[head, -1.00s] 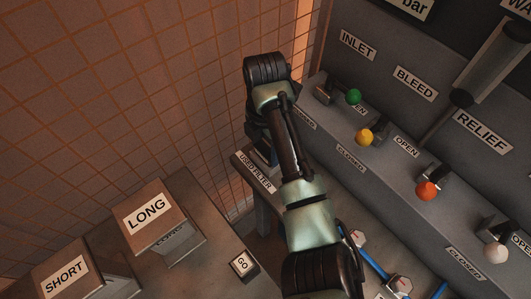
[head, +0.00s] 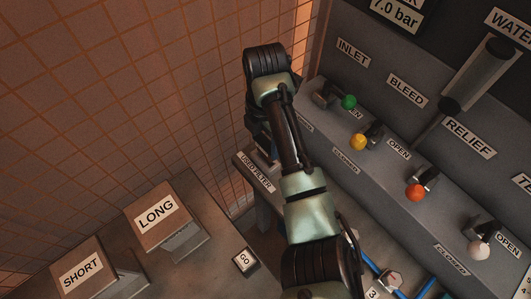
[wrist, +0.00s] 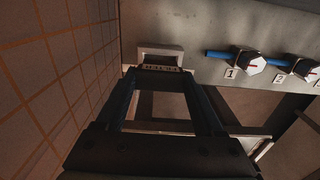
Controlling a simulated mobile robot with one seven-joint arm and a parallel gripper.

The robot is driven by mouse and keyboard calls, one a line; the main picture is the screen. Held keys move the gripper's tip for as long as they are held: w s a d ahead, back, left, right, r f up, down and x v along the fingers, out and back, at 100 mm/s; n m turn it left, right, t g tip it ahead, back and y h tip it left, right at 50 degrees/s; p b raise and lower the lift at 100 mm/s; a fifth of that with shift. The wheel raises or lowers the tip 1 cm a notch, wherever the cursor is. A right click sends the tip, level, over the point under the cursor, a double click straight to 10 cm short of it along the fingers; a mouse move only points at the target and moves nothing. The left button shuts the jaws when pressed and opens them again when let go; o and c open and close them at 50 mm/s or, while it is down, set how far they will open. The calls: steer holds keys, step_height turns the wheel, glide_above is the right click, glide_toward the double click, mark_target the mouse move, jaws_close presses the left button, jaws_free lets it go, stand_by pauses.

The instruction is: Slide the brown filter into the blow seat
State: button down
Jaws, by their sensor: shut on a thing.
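My gripper (wrist: 160,76) shows in the wrist view with two long blue-edged fingers reaching away from its dark body. It is shut on a dark piece across the fingertips, seemingly the brown filter; it is too dim to make out its colour or outline. Just beyond the fingertips stands a pale, squared bracket (wrist: 160,52) on a grey surface, with a small label strip before it that I cannot read. I cannot tell whether this is the blow seat or whether anything touches it. In the head view my arm hides most of the gripper, near the USED FILTER label (head: 255,172).
A tiled wall (wrist: 45,90) runs close on the left. The head view shows a grey panel with coloured lever knobs (head: 358,142), boxes marked LONG (head: 156,213) and SHORT (head: 82,271), and a GO button (head: 245,261).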

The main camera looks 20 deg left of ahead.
steer(key=shift+r+p, duration=0.55)
steer(key=shift+r, duration=0.25)
steer(key=shift+r+p, duration=0.25)
steer(key=shift+p, duration=0.2)
